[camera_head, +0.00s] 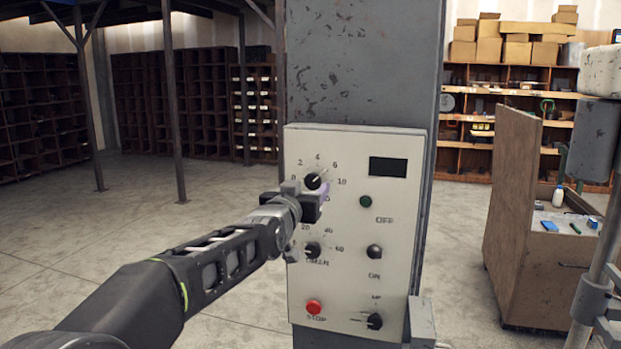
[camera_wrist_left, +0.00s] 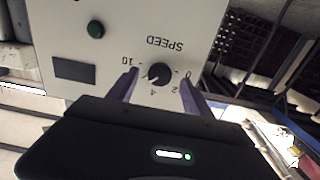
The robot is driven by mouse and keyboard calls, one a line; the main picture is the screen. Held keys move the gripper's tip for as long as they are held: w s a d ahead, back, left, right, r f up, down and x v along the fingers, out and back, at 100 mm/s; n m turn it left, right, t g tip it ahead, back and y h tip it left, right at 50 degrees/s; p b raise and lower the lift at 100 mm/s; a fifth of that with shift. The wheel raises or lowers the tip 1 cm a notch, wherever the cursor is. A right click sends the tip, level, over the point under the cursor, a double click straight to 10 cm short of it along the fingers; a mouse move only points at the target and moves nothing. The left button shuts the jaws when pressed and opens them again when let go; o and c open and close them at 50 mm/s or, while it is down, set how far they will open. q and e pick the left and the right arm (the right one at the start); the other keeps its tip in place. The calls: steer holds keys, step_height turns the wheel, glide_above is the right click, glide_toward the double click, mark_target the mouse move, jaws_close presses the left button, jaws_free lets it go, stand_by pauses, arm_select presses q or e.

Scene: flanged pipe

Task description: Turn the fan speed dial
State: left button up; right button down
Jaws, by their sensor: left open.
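The fan speed dial (camera_head: 313,181) is a black round knob near the top left of a pale control panel (camera_head: 345,270), with numbers from 0 to 10 around it. Its white pointer line points up and right, near the 6. In the left wrist view the dial (camera_wrist_left: 159,73) shows upside down under the word SPEED. My left gripper (camera_wrist_left: 160,84) is open, with one finger on each side of the dial and gaps to it. In the head view the left gripper (camera_head: 312,200) is just in front of and below the dial and hides the label. My right gripper is not in view.
The panel is fixed to a grey column (camera_head: 365,60).

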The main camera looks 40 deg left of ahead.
mark_target(314, 180)
arm_select(q)
steer(key=shift+p+x, duration=0.6)
steer(key=shift+x, duration=0.7)
steer(key=shift+c, duration=0.6)
jaws_close()
